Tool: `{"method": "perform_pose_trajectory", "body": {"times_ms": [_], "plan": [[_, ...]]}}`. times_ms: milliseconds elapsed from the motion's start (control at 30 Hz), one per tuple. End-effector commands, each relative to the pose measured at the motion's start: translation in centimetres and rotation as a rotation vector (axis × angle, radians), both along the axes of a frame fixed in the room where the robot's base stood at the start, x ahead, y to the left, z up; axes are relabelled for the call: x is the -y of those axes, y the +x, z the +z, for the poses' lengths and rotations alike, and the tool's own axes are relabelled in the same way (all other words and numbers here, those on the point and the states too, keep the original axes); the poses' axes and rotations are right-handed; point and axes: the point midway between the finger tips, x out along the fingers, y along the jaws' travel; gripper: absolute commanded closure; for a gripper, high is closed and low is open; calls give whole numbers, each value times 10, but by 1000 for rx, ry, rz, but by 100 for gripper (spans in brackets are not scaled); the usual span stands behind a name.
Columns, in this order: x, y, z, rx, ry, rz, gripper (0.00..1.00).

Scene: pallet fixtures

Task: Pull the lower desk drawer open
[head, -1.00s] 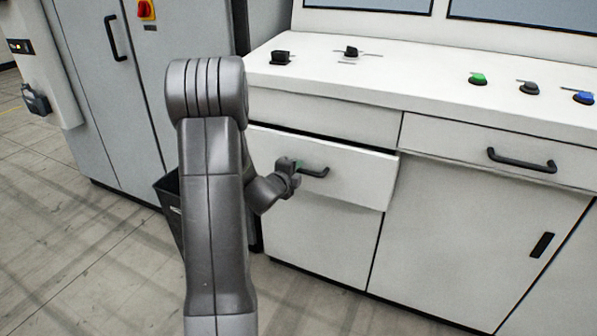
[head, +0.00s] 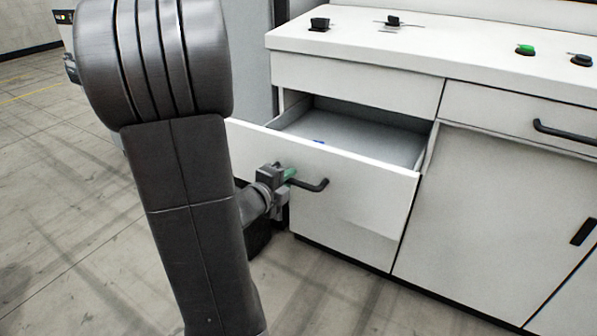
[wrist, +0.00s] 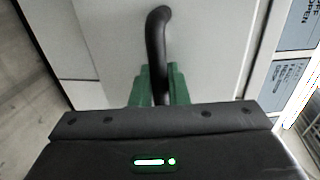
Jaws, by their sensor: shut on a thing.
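The lower desk drawer (head: 350,190) is a white drawer under a plain white panel, and it stands well out from the desk. Its grey inside (head: 360,135) shows, with a small blue thing (head: 318,141) partly hidden behind the front. My gripper (head: 288,176) is at the left end of the drawer's black bar handle (head: 314,185). In the wrist view my green fingers (wrist: 160,88) are on both sides of the handle (wrist: 158,40), shut on it. My arm hides part of the drawer's left side.
The white desk top (head: 420,50) carries several knobs and buttons, including a green button (head: 525,49). A second drawer with a black handle (head: 565,132) is shut at the right, above a cabinet door (head: 490,220). Floor at the left is clear.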

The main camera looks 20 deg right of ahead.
Motion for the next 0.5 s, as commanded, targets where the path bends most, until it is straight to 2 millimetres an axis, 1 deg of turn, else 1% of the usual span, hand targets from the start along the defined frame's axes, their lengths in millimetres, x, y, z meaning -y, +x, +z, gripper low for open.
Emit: {"method": "perform_pose_trajectory", "body": {"times_ms": [33, 200, 500], "plan": [[-6, -3, -1, -1, 1, 4, 100], [-14, -11, -1, -1, 0, 2, 100], [-16, -13, -1, -2, 1, 0, 100]]}}
